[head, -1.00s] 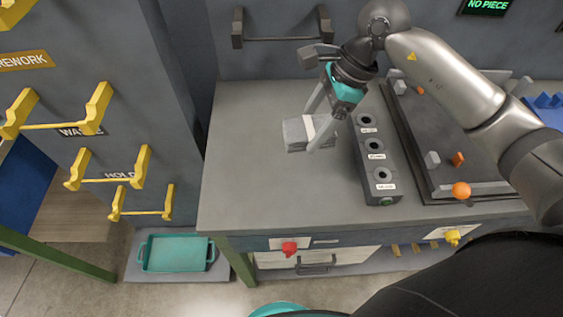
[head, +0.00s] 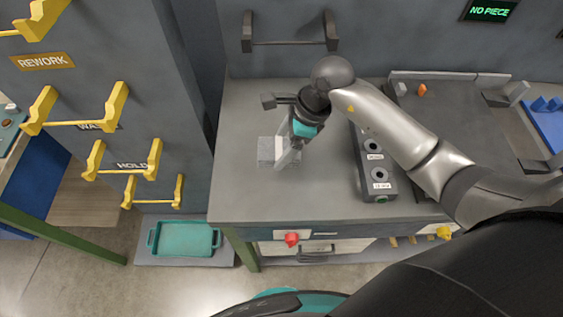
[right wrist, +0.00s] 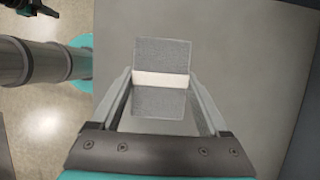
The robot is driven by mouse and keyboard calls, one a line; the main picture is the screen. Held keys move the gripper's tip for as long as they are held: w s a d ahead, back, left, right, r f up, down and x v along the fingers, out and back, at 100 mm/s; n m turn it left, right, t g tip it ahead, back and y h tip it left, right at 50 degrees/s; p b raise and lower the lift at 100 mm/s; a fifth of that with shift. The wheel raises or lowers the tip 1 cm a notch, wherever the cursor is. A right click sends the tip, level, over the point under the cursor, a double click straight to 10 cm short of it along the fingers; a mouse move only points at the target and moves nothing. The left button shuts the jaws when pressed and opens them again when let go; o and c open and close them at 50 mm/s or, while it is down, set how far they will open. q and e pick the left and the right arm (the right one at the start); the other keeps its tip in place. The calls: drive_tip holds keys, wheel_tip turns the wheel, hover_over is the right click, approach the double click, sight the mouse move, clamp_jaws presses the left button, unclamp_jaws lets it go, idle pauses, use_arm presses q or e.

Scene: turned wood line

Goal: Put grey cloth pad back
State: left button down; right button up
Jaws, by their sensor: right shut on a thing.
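The grey cloth pad (head: 265,152) is a flat rectangular block with a white band round its middle. It is over the left part of the grey bench top (head: 240,195). My right gripper (head: 284,157) is shut on it from above, its fingers partly covering it in the head view. In the right wrist view the pad (right wrist: 162,105) sits between the two fingers of the right gripper (right wrist: 162,92), with its far half reaching past them. I cannot tell whether the pad touches the bench.
A dark box with round buttons (head: 366,182) stands right of the pad. A large dark tray (head: 425,160) lies farther right, partly behind my arm. A dark handle (head: 290,42) is on the back wall. The bench's front left is clear. A teal tray (head: 185,240) sits low at left.

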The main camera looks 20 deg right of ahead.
sight(282, 171)
wheel_tip(282, 171, down, 7)
drive_tip(key=shift+f, duration=0.15)
drive_tip(key=shift+f+b, duration=0.1)
drive_tip(key=shift+b, duration=0.3)
drive_tip(key=o, duration=1.3)
drive_tip(key=p+v, duration=0.1)
drive_tip(key=v, duration=1.1)
